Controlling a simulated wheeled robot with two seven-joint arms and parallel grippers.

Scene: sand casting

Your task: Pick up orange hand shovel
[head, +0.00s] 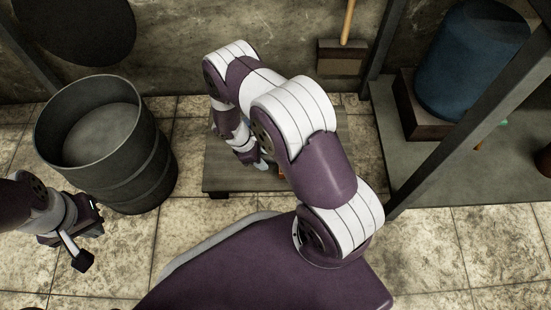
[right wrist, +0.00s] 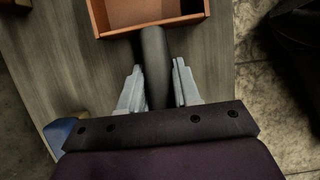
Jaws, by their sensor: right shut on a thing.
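The orange hand shovel (right wrist: 150,12) shows at the top of the right wrist view, with an orange, box-like scoop and a dark round handle (right wrist: 153,50). My right gripper (right wrist: 158,70) has its two pale fingers on either side of this handle and is shut on it. In the head view my right arm covers most of the shovel, and only a small orange bit (head: 281,174) shows beside the arm. My left gripper (head: 90,232) is at the far left, empty, with its fingers apart, well away from the shovel.
The shovel is over a low grey wooden platform (head: 222,180). A dark metal barrel (head: 150,170) stands left of it. On the right is a shelf (head: 415,185) with a blue drum (head: 465,70). A blue thing (right wrist: 62,132) lies near the gripper. Tiled floor is open in front.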

